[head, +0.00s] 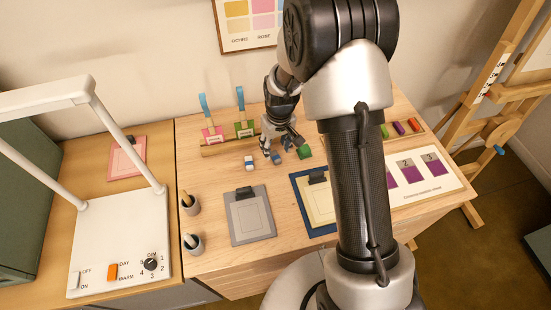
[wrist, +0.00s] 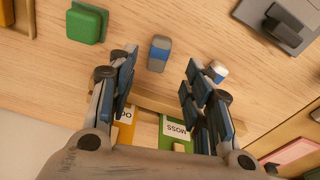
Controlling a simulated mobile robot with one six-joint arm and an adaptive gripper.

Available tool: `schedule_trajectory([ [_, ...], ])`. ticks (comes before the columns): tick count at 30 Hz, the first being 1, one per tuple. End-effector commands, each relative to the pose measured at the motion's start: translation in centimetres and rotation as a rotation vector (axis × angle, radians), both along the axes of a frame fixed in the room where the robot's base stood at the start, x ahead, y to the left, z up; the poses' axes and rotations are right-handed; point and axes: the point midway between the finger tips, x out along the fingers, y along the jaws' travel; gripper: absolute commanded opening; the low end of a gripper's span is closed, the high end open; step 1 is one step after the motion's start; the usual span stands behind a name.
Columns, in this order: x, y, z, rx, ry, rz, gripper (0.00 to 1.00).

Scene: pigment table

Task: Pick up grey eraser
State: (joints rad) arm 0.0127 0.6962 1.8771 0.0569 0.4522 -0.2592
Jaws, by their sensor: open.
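The grey eraser (wrist: 159,53) has a blue band and lies on the wooden table. In the wrist view it is just ahead of and between the fingertips of my gripper (wrist: 158,78), apart from both. My gripper is open and empty. In the head view my gripper (head: 277,146) is low over the back of the table, and the grey eraser (head: 275,158) shows only partly beside the fingers. A white eraser with a blue band (wrist: 217,71) lies close to the right finger; it also shows in the head view (head: 249,162).
A green block (wrist: 87,24) lies to the left in the wrist view. A wooden rail (wrist: 150,101) with labelled pigment pieces stands behind the erasers. A grey clipboard-like board (head: 251,220), a blue-edged board (head: 298,198) and two small pots (head: 191,206) (head: 194,245) stand nearer me.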

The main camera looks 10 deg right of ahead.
Motion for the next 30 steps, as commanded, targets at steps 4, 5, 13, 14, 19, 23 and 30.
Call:
schedule_trajectory([
  [4,0.1,0.0,-0.8,0.0,-0.001,0.0,0.46],
  [5,0.1,-0.1,-1.1,0.0,-0.001,0.0,0.46],
  [13,0.5,-0.2,-5.0,0.0,0.0,-0.001,0.46],
  [14,0.5,-0.2,-5.2,0.0,0.0,-0.001,0.46],
  [19,0.6,-0.2,-5.2,0.0,-0.002,0.0,0.46],
  [23,0.6,-0.2,-5.2,0.0,-0.001,0.0,0.41],
  [30,0.6,-0.2,-5.2,0.0,-0.001,0.0,0.25],
])
